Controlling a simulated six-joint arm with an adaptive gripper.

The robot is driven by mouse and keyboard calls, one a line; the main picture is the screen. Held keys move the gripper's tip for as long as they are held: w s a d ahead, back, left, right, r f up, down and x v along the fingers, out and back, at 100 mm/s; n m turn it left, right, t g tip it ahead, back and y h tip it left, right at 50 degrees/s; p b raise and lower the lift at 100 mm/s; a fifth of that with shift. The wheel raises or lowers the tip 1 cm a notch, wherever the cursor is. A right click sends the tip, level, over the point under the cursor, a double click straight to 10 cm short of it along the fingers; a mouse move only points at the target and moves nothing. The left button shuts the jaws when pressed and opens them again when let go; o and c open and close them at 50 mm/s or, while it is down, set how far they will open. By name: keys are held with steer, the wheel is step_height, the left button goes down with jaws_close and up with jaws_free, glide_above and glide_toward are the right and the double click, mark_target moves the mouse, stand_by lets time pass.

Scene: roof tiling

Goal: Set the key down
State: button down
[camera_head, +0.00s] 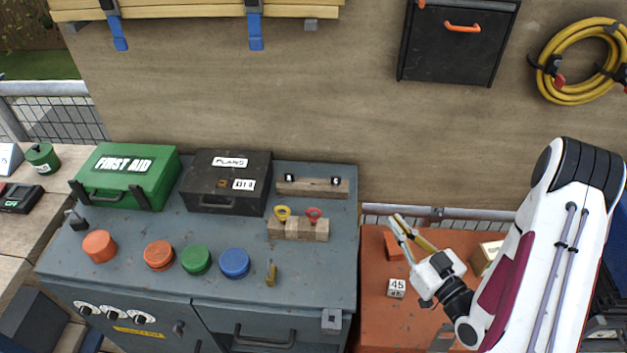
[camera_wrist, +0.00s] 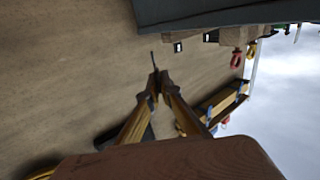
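My gripper (camera_head: 396,220) is raised over the orange-red surface at the right, just right of the grey workbench. In the wrist view its two fingers (camera_wrist: 154,78) come together at the tips. A thin dark piece, apparently the key (camera_wrist: 153,60), sticks out from between the tips; its shape is too small to make out. On the bench, a wooden block (camera_head: 298,230) holds a yellow-headed piece (camera_head: 283,212) and a red-headed piece (camera_head: 314,214). A small brass-coloured item (camera_head: 271,272) stands near the bench front, right of the blue round cap.
The grey bench (camera_head: 325,275) has free room at its right front. Orange, green and blue round caps (camera_head: 196,260) line its front. A green first aid box (camera_head: 128,176) and a dark case (camera_head: 228,181) stand behind. A block marked 45 (camera_head: 397,288) sits below my gripper.

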steer(key=w+a+r+n+g+y, duration=0.1)
steer(key=w+a, duration=0.1)
steer(key=a, duration=0.1)
steer(key=w+a+r+n+g+y, duration=0.1)
steer(key=w+a+n+g+y, duration=0.1)
steer(key=a, duration=0.2)
steer(key=w+a+r+n+g+y, duration=0.1)
steer(key=w+a+r+y, duration=0.1)
steer(key=w+a, duration=0.1)
steer(key=shift+a+n+g, duration=0.2)
steer(key=shift+n+g, duration=0.1)
steer(key=w+a+r+n+g+y, duration=0.3)
steer(key=w+a+r+n+g, duration=0.3)
steer(key=a+g, duration=0.4)
steer(key=shift+w+a+r+n+g, duration=0.3)
steer(key=shift+w+a+r+n, duration=0.1)
steer(key=shift+w+a+n, duration=0.1)
steer(key=shift+f, duration=0.15)
steer(key=shift+f, duration=2.45)
steer(key=shift+f, duration=2.3)
steer(key=shift+f, duration=0.2)
